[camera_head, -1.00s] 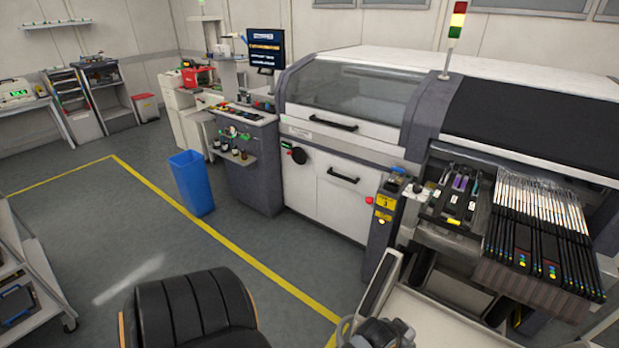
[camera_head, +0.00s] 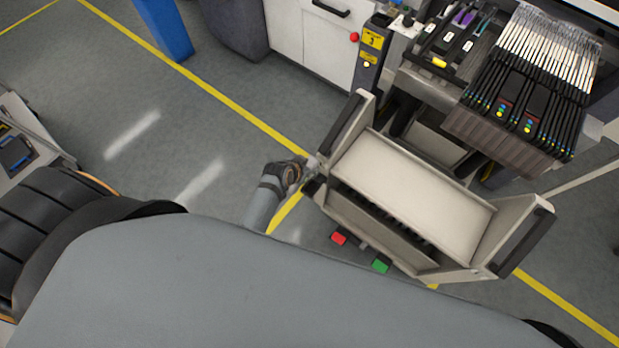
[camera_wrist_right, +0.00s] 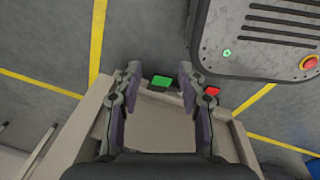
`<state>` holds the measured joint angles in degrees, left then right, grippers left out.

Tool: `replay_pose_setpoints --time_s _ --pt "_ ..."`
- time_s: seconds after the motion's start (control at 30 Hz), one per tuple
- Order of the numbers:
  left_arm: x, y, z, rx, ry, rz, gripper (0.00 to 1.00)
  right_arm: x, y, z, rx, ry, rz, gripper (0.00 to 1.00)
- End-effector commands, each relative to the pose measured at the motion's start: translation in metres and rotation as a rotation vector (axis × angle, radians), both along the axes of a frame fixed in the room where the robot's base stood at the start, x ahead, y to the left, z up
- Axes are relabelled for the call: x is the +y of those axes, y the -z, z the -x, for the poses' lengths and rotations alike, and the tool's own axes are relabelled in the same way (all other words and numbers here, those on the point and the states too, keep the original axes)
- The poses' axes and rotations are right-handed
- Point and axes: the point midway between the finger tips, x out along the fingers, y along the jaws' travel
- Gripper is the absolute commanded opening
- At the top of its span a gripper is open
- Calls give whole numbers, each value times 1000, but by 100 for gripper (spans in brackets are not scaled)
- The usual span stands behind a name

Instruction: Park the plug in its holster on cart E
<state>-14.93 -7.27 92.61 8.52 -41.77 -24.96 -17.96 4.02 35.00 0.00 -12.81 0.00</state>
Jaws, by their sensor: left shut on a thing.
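The beige cart (camera_head: 415,185), which I take for cart E, stands below the machine's feeder bank. Its letter is not readable. My left gripper (camera_head: 311,177) is shut at the cart's left end, on a small dark thing that I take for the plug. It is mostly hidden and too small to make out. I cannot tell the holster apart, nor whether the plug touches it. My right gripper (camera_wrist_right: 160,75) is open and empty in the right wrist view, above the cart's pale panel (camera_wrist_right: 155,135). It is not visible in the head view.
A red block (camera_head: 338,238) and a green block (camera_head: 380,264) show at the cart's near side. The feeder bank (camera_head: 530,85) and a yellow-labelled post (camera_head: 371,60) stand behind the cart. A blue bin (camera_head: 163,28) is at the upper left.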

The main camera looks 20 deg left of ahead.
Motion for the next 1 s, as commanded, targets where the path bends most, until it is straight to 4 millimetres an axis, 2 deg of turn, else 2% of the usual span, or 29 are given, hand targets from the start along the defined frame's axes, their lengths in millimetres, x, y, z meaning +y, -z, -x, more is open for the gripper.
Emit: replay_pose_setpoints --time_s 0.03,0.1,0.2,0.4,0.77,1.0 --pt "-3 22 1 0 20 0 0 4 13 1 1 2 -5 40" --pt "-6 38 2 -4 43 -1 0 5 18 -1 -2 1 -5 40" --pt "-8 50 4 -7 60 -3 0 -1 19 -10 -15 -1 2 40" --pt "-8 51 5 -7 64 -2 0 -10 16 -26 -40 -6 12 40" --pt "-8 70 5 -8 63 -3 0 -11 40 -17 -26 -5 13 40" --pt "-8 84 5 -6 63 -2 0 -8 48 -16 -24 -4 9 40"
